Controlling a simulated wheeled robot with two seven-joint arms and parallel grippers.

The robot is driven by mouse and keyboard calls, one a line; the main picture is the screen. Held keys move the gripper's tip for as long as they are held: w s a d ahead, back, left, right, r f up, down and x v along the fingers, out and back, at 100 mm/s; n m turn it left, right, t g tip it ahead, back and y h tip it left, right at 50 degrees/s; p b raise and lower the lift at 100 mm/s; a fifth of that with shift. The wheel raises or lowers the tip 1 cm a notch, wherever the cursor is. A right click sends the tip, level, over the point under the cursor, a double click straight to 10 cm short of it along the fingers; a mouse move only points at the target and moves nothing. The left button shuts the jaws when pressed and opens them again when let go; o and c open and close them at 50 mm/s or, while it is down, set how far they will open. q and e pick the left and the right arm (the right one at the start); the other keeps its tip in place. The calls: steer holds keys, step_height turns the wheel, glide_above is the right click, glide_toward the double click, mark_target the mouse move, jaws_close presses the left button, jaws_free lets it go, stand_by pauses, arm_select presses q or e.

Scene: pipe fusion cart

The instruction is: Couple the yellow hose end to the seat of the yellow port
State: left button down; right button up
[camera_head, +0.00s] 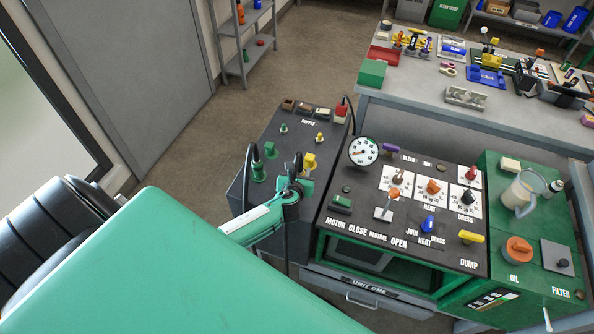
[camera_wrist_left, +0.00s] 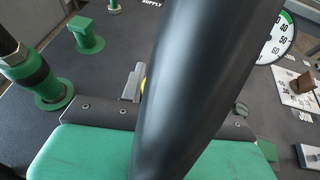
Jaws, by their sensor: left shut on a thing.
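My left gripper (camera_head: 290,190) is over the dark cart panel and shut on a black hose (camera_head: 298,163), which shows large in the left wrist view (camera_wrist_left: 190,80). The hose's yellow end is mostly hidden by the jaws; a yellow sliver (camera_wrist_left: 143,88) shows beside a finger in the wrist view. Just behind the gripper stands a yellow block-like fitting (camera_head: 309,162), and farther back a small yellow fitting (camera_head: 319,138). I cannot tell which is the yellow port's seat, nor whether the hose end touches anything. My right gripper is not in view.
A green-collared hose (camera_head: 258,171) stands upright left of the gripper, near a green block (camera_head: 270,150) and a small green fitting (camera_head: 283,128). A pressure gauge (camera_head: 363,151) and control panel (camera_head: 420,210) are at right. Several small blocks line the panel's back edge.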

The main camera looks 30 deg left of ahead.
arm_select(q)
steer(key=shift+f+b, duration=0.4)
steer(key=shift+f, duration=0.15)
steer(key=c, duration=0.9)
jaws_free()
steer(key=shift+c, duration=0.2)
steer(key=b+v, duration=0.2)
steer(key=v, duration=1.2)
